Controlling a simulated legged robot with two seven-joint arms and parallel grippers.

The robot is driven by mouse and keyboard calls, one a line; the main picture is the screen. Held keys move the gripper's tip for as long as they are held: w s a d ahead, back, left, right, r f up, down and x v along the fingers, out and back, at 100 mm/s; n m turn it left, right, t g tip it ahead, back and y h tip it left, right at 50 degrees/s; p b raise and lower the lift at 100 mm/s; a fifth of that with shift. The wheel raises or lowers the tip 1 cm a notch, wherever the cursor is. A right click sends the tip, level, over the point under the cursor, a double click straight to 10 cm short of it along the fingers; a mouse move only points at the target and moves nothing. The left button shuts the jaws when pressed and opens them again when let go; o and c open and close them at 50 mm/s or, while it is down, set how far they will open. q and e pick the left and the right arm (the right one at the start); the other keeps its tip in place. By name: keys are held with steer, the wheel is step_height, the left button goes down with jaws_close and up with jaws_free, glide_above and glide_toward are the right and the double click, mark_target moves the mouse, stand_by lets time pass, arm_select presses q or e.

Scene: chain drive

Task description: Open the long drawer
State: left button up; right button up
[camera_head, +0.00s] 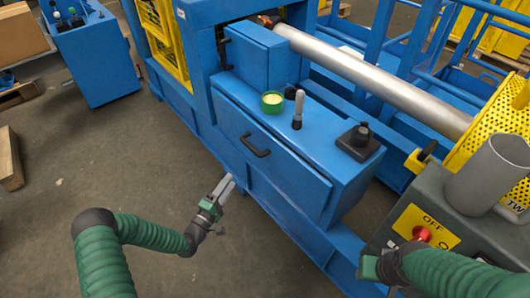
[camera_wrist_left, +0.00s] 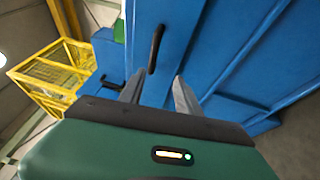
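The long drawer (camera_head: 275,165) is a blue front panel on the side of a blue machine, with a black bar handle (camera_head: 256,146) near its upper middle. It looks shut. In the left wrist view the handle (camera_wrist_left: 155,48) stands just beyond the fingertips, roughly between them. My left gripper (camera_head: 228,183) is in front of the drawer, below and left of the handle and apart from it. Its two fingers (camera_wrist_left: 157,88) are spread with nothing between them. My right gripper (camera_head: 372,268) is at the lower right near the control box; its fingers are not clear.
The floor (camera_head: 100,165) at left is clear.

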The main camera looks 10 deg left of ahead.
mark_target(251, 148)
arm_select(q)
steer(key=shift+n+t, duration=0.3)
steer(key=shift+t, duration=0.1)
steer(key=b+x, duration=0.5)
steer(key=x, duration=1)
steer(key=shift+w+r, duration=0.2)
steer(key=shift+w, duration=0.2)
steer(key=shift+w+d+r, duration=0.15)
steer(key=shift+w+r, duration=0.1)
steer(key=shift+w, duration=0.15)
jaws_close()
steer(key=shift+s+f, duration=0.1)
steer(key=shift+f, duration=0.1)
